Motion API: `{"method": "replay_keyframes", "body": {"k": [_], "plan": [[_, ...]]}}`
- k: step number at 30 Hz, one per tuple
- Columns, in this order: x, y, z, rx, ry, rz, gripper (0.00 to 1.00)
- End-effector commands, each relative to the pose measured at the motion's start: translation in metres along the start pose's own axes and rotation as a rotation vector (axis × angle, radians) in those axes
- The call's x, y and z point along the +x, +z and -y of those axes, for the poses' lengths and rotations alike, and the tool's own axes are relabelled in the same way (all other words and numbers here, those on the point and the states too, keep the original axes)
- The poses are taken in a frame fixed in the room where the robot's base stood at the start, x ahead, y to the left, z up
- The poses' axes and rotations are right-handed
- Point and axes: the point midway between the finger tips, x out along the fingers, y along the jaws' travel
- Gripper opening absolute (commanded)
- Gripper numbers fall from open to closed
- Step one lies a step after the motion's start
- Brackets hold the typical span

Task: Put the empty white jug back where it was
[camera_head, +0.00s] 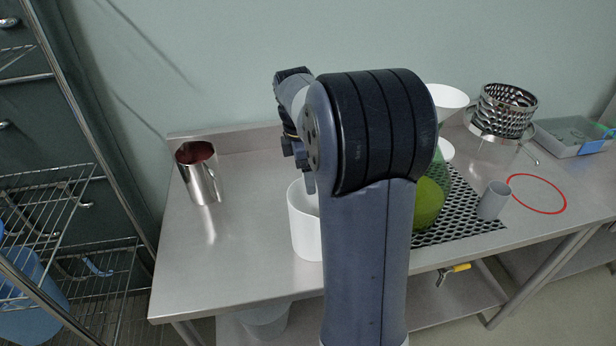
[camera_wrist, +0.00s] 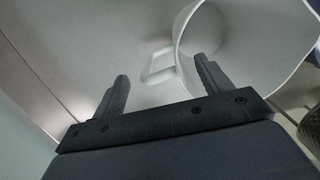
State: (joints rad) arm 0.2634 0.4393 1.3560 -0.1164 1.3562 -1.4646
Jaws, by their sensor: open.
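The white jug (camera_head: 304,222) stands upright on the steel table, left of the middle, its right side hidden by my arm. In the wrist view the jug (camera_wrist: 235,45) shows its wide open mouth and pale inside, with its handle (camera_wrist: 160,65) on the left. My gripper (camera_wrist: 161,70) is open, and the handle shows between its two fingertips. I cannot tell whether the fingers are around the handle or still above it. In the head view my gripper (camera_head: 303,172) is over the jug's rim, partly hidden by my own arm.
A steel pitcher (camera_head: 199,176) with dark red inside stands at the left. Right of my arm are a green vessel (camera_head: 428,203), a black mesh mat (camera_head: 462,222), a grey cup (camera_head: 493,200), a red ring (camera_head: 538,194) and a perforated steel basket (camera_head: 505,112). The table's left front is clear.

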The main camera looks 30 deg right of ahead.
Motion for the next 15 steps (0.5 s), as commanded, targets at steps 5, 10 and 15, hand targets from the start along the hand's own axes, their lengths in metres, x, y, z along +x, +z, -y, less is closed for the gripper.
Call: {"method": "replay_keyframes", "body": {"k": [5,10,15], "plan": [[-0.042,0.0,-0.001,0.0,0.006,-0.001,0.73],[-0.075,0.0,0.0,-0.001,0.004,-0.001,0.73],[-0.094,0.0,0.0,-0.001,0.002,0.0,0.73]]}}
